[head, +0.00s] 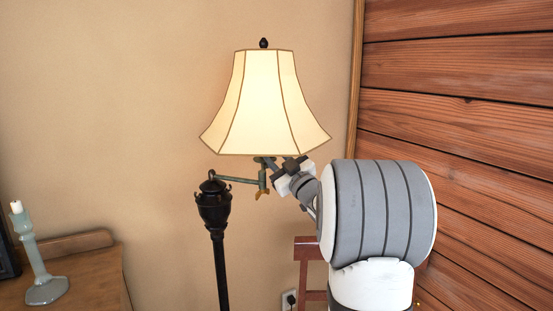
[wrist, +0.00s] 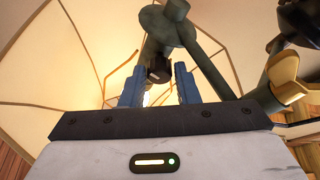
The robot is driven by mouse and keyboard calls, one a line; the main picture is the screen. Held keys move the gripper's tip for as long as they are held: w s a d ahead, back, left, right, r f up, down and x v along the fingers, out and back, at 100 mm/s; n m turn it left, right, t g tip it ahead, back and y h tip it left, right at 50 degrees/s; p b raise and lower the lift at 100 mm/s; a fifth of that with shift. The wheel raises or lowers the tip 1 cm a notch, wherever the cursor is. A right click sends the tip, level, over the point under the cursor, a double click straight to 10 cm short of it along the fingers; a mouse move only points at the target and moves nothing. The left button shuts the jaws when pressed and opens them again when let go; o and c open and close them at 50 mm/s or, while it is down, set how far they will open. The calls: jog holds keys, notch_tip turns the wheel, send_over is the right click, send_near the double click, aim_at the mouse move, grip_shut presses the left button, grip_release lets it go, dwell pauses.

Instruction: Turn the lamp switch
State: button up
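The floor lamp has a cream panelled shade (head: 264,105), a swing arm and a black post (head: 217,205). The shade looks bright, with a glow inside it in the wrist view (wrist: 60,60). A small dark knob (wrist: 158,70), which looks like the lamp switch, sticks out from the socket under the shade. My gripper (head: 275,166) is just under the shade's lower edge. In the wrist view its two blue fingers (wrist: 159,80) are apart, with the knob between their tips. I cannot tell whether they touch it. In the head view my gripper hides the knob.
The greenish swing arm (wrist: 212,68) and a brass-coloured piece (wrist: 284,75) are close to my gripper's right in the wrist view. A plank wall (head: 460,120) is at the right. A wooden dresser (head: 85,280) with a candlestick (head: 40,265) is at lower left. A reddish chair (head: 308,250) stands behind my arm.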

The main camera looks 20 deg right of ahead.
jog(key=c, duration=0.6)
jog(key=shift+o, duration=0.2)
dwell(0.5)
jog(key=o, duration=0.7)
jog(key=b+v, duration=0.1)
jog(key=v, duration=0.6)
jog(key=shift+s+f, duration=0.2)
jog(key=shift+s, duration=0.15)
